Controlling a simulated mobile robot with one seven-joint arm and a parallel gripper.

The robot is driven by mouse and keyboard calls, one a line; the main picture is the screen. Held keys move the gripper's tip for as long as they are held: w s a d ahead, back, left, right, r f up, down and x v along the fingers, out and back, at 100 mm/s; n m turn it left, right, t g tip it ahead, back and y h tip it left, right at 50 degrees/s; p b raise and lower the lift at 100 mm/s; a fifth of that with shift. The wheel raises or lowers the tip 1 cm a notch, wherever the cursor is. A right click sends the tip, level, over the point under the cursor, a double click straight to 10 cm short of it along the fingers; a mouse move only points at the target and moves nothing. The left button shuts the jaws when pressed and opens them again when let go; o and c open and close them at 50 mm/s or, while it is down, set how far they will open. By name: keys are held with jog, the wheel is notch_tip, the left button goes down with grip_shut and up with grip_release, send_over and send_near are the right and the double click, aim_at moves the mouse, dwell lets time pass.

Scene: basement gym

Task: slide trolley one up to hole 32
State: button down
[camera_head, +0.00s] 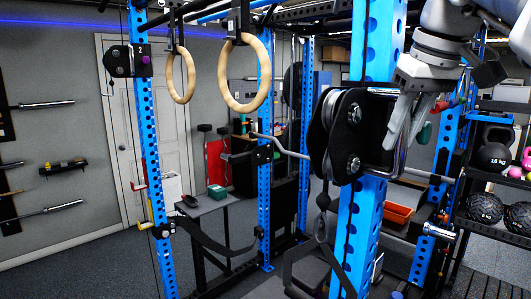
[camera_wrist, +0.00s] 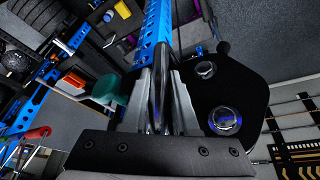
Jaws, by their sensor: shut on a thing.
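Trolley one, a black plate carriage with pulley wheels (camera_head: 345,135), is on the near blue upright (camera_head: 372,50), about mid-height in the head view. Its number is not visible. My gripper (camera_head: 400,128) is at the trolley's right side, fingers pointing down. In the wrist view my gripper (camera_wrist: 160,85) is shut on a metal bar (camera_wrist: 157,95) at the trolley, with the black plate (camera_wrist: 245,95) and its bolts just to the right. The upright has a row of holes; their numbers cannot be read, so hole 32 cannot be picked out.
A second trolley marked 2 (camera_head: 128,60) sits high on the left blue upright (camera_head: 148,130). Two wooden rings (camera_head: 246,104) hang between the uprights. A cable and carabiner (camera_head: 321,225) hang under trolley one. A rack with balls (camera_head: 494,157) stands right.

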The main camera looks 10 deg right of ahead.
jog(key=shift+r, duration=1.6)
jog(key=c, duration=0.7)
grip_release()
jog(key=s+r, duration=0.1)
jog(key=s, duration=0.3)
jog(key=s+r, duration=0.2)
jog(key=s, duration=0.3)
jog(key=s+r, duration=0.1)
jog(key=s, duration=0.4)
jog(key=shift+d+r+b, duration=0.3)
jog(key=shift+d+b, duration=0.05)
jog(key=shift+d, duration=0.05)
jog(key=shift+s, duration=0.1)
